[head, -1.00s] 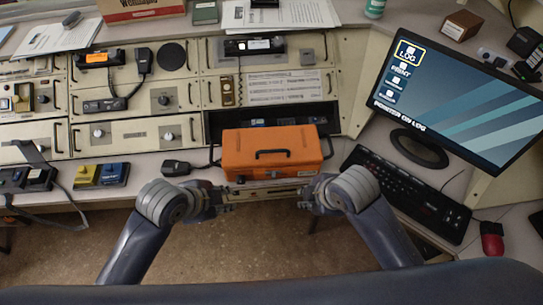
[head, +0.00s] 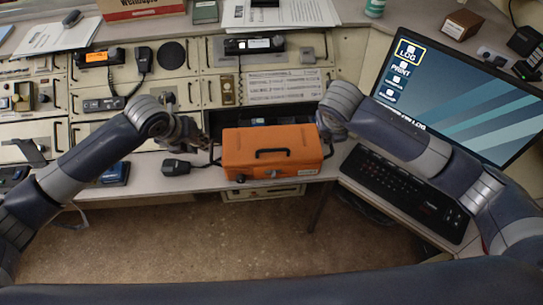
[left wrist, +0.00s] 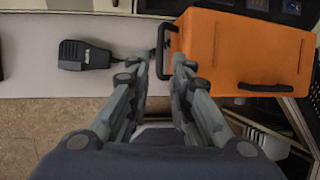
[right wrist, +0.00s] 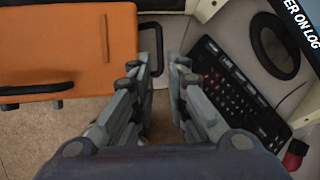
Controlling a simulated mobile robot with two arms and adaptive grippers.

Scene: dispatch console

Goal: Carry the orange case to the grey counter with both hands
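The orange case (head: 270,158) sits level on the front ledge of the console, its top handle upright. It has a dark loop handle at each end; the left one (left wrist: 163,52) shows in the left wrist view and the right one (right wrist: 157,55) in the right wrist view. My left gripper (left wrist: 160,62) is open, its fingertips on either side of the left handle in the picture. My right gripper (right wrist: 162,62) is open, with the right handle between its fingertips in the picture. Neither grips the case. I cannot tell which surface is the grey counter.
A black hand microphone (left wrist: 85,55) lies on the ledge left of the case. A keyboard (head: 405,192) and a monitor (head: 460,95) stand to the right. A radio (head: 255,45) and console panels lie behind. The floor (head: 200,240) in front is clear.

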